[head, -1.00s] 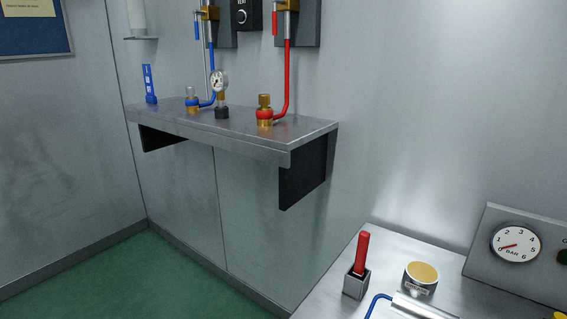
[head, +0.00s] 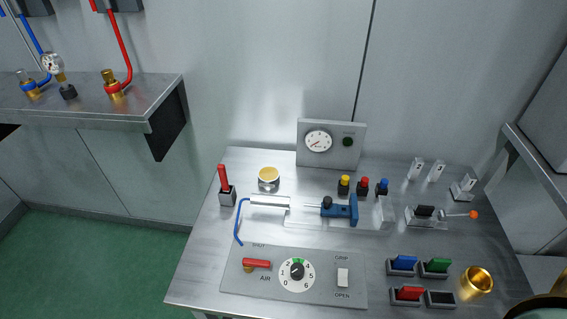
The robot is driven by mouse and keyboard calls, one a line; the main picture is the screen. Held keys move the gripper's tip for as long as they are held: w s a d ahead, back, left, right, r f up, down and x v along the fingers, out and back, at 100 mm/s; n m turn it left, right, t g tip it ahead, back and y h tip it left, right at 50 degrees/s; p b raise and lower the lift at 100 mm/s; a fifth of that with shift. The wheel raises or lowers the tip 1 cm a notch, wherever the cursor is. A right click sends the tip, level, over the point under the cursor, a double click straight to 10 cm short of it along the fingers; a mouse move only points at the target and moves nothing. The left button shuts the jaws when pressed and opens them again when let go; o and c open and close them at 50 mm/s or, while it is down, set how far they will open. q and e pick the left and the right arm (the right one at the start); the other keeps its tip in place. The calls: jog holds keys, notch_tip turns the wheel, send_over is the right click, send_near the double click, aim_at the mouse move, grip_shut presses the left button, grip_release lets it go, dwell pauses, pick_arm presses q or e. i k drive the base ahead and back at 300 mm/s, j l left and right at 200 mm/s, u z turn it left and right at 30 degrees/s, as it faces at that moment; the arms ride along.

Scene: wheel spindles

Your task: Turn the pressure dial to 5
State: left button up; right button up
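The pressure dial (head: 296,273) is a black knob on a round white face with numbers from 0 to 6 and a green section at its top. It sits on the grey control panel (head: 335,296) at the front of the steel bench. Where the knob points is too small to tell. A round gauge (head: 319,141) stands on a grey box at the back of the bench, its needle at the low end, lower left. Neither gripper shows in the head view.
A red AIR lever (head: 257,264) lies left of the dial, and a white GRIP/OPEN switch (head: 342,278) right of it. Behind the panel is a blue clamp fixture (head: 341,210). Coloured rockers (head: 403,263) and a brass cup (head: 476,284) stand at the right.

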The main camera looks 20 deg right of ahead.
aim_at(296, 268)
jog(key=z, duration=0.85)
